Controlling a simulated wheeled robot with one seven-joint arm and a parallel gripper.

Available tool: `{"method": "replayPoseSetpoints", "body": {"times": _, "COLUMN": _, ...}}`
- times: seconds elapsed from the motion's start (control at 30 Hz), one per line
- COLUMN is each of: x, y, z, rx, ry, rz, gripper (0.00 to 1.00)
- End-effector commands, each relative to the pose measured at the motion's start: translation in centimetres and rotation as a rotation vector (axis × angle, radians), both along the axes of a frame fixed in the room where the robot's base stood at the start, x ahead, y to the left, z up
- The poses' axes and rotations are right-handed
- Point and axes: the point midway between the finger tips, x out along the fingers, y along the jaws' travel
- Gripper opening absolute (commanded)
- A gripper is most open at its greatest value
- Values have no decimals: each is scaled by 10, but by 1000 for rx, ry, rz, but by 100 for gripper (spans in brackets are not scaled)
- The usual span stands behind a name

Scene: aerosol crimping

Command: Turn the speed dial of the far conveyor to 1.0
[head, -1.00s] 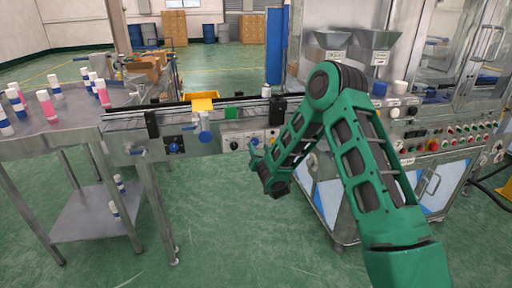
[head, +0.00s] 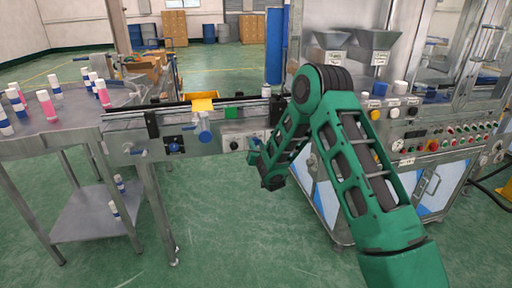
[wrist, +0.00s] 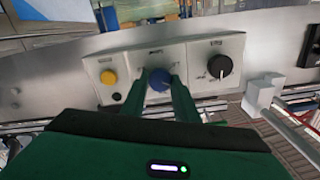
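A grey control box (wrist: 165,68) on the conveyor's side carries a yellow button (wrist: 108,77), a blue knob (wrist: 159,80) and a black dial (wrist: 219,66) with a printed scale. The scale numbers are too small to read. In the wrist view my gripper (wrist: 159,84) points at the blue knob, with one finger on each side of it. I cannot tell whether the fingers touch it. The black dial is to the right of the fingers, clear of them. In the head view the box (head: 240,136) is partly hidden by my arm, and the black dial (head: 234,145) shows at its left.
The conveyor (head: 180,108) runs from the steel table (head: 75,135) with pink and blue cans toward the machine (head: 440,140) at right. Another blue knob (head: 174,147) sits on a black panel to the left. The floor in front is clear.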

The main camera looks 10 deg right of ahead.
Motion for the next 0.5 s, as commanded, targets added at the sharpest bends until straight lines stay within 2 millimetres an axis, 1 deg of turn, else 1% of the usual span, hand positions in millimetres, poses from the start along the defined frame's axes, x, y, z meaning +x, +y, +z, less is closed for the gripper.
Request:
{"method": "replayPoseSetpoints", "body": {"times": 0.27, "x": 0, "y": -2, "z": -1, "rx": -38, "ry": 2, "rz": -3, "gripper": 5}}
{"method": "replayPoseSetpoints", "body": {"times": 0.5, "x": 0, "y": -2, "z": -1, "rx": -173, "ry": 2, "rz": -2, "gripper": 5}}
